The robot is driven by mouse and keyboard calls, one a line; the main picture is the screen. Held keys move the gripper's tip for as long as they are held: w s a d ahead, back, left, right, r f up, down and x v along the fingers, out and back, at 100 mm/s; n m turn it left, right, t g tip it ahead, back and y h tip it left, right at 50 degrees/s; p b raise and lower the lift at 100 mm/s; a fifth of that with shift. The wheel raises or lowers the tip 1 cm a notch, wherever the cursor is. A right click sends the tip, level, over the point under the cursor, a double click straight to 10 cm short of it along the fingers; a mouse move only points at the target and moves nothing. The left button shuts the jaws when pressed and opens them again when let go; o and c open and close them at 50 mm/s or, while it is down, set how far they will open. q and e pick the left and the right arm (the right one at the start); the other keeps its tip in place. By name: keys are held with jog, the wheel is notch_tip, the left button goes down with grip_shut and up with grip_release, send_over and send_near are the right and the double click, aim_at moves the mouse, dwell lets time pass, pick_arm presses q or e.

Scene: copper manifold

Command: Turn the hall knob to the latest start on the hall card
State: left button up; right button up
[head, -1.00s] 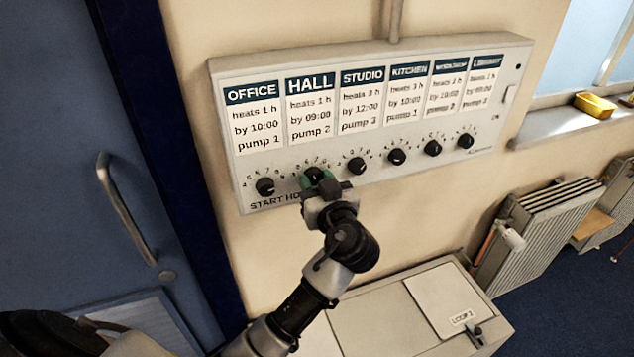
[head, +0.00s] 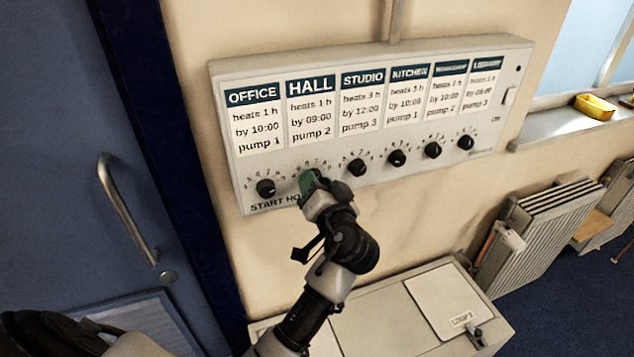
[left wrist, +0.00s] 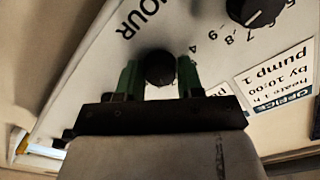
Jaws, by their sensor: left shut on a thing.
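The hall card (head: 311,111) on the panel has a dark HALL header and reads "heats 1 h, by 09:00, pump 2". My left gripper (head: 312,182) is at the hall knob, below this card. In the left wrist view my gripper (left wrist: 159,75) has its green fingers on both sides of the black hall knob (left wrist: 160,68), shut on it. In the head view the gripper hides most of this knob and part of its number scale. I cannot tell where its pointer stands. My right gripper is not in view.
The office knob (head: 266,188) is just left of my gripper and the studio knob (head: 356,167) just right. Several more knobs and cards run along the panel (head: 225,75). A blue door with a handle (head: 125,210) is at left. A low cabinet (head: 375,325) stands below.

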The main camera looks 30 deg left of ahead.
pick_arm(q)
jog(key=shift+m+p, duration=0.75)
jog(key=shift+m, duration=1.45)
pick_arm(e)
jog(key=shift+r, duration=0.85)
pick_arm(q)
jog(key=o, duration=0.9)
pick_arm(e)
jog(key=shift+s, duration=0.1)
